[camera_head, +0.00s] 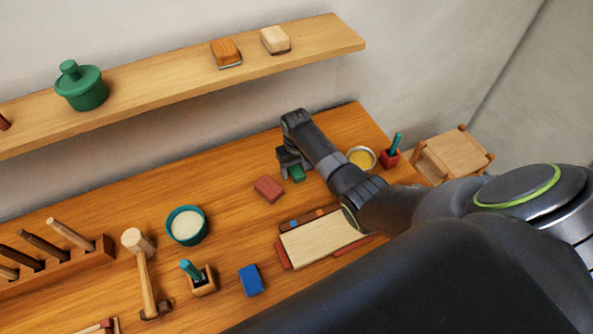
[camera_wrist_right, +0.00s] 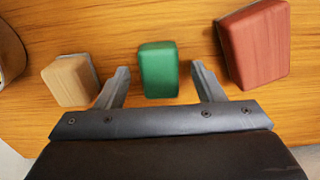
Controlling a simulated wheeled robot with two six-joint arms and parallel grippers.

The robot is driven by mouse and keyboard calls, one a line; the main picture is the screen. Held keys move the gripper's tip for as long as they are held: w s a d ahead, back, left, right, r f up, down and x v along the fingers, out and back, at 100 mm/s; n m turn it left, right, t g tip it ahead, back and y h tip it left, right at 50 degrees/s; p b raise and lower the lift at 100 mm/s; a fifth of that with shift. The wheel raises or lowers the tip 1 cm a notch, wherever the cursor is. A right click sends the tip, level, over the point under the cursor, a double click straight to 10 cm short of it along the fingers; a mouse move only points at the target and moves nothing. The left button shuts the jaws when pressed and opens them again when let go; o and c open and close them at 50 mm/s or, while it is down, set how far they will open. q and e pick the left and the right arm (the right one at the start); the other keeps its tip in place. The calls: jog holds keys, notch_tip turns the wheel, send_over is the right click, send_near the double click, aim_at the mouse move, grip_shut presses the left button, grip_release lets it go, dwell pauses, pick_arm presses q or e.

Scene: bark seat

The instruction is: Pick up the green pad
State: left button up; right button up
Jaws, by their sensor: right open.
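The green pad (camera_wrist_right: 158,70) lies on the wooden bench, in the right wrist view between the two open fingers of my right gripper (camera_wrist_right: 160,84). There is a gap on each side of it, and the fingers do not appear to touch it. In the head view the green pad (camera_head: 297,174) shows in part beside my right gripper (camera_head: 287,168), which hides the rest. My left gripper is not in either view.
A red block (camera_wrist_right: 259,43) lies right of the pad in the wrist view, a tan block (camera_wrist_right: 71,80) left of it. In the head view, a yellow-filled bowl (camera_head: 361,158) and a board (camera_head: 322,238) lie near my right arm. A shelf (camera_head: 170,90) runs above the bench.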

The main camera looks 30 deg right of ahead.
aim_at(296, 169)
jog(key=shift+f, duration=0.35)
jog(key=c, duration=1.1)
jog(key=shift+r, duration=0.15)
notch_tip(296, 169, up, 10)
jog(key=b, duration=0.1)
